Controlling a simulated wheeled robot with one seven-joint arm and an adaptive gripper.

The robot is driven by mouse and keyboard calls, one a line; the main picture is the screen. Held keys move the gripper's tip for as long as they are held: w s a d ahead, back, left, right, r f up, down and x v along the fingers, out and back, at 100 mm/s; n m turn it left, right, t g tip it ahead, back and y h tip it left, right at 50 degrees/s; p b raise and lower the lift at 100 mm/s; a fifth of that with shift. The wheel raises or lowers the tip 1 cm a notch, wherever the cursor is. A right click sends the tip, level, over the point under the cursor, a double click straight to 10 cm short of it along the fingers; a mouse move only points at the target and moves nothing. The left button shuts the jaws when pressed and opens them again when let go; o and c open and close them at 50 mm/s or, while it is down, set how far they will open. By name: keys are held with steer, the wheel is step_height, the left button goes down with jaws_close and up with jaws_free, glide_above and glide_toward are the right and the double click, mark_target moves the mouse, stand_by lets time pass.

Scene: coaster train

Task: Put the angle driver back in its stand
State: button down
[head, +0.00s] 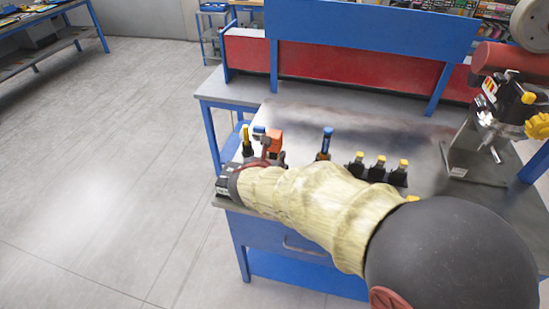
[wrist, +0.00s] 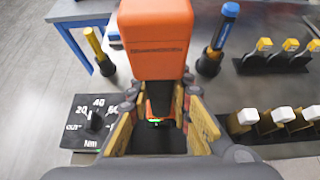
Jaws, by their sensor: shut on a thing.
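The angle driver (wrist: 157,35) has a large orange block at its upper end and a dark body below, which runs between the fingers of my gripper (wrist: 160,108). My gripper is shut on this dark body, with yellowish pads on both sides. In the head view the orange block of the driver (head: 274,141) shows just beyond my gripper (head: 262,160), over the left front part of the workbench. The lower end of the driver is mostly hidden by the fingers. I cannot clearly make out its stand or tell whether the driver touches it.
A yellow-handled tool (wrist: 95,46) stands left of the driver and a blue-topped tool (wrist: 221,40) right of it. Several yellow-topped holders (head: 379,166) stand farther right. A black plate with numbers (wrist: 88,120) lies near the left finger. The metal benchtop (head: 330,112) behind is clear.

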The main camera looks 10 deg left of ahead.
steer(key=shift+f+b, duration=0.25)
steer(key=shift+b, duration=0.2)
stand_by(0.3)
steer(key=c, duration=1.5)
jaws_free()
steer(key=shift+f, duration=0.1)
steer(key=shift+c, duration=0.2)
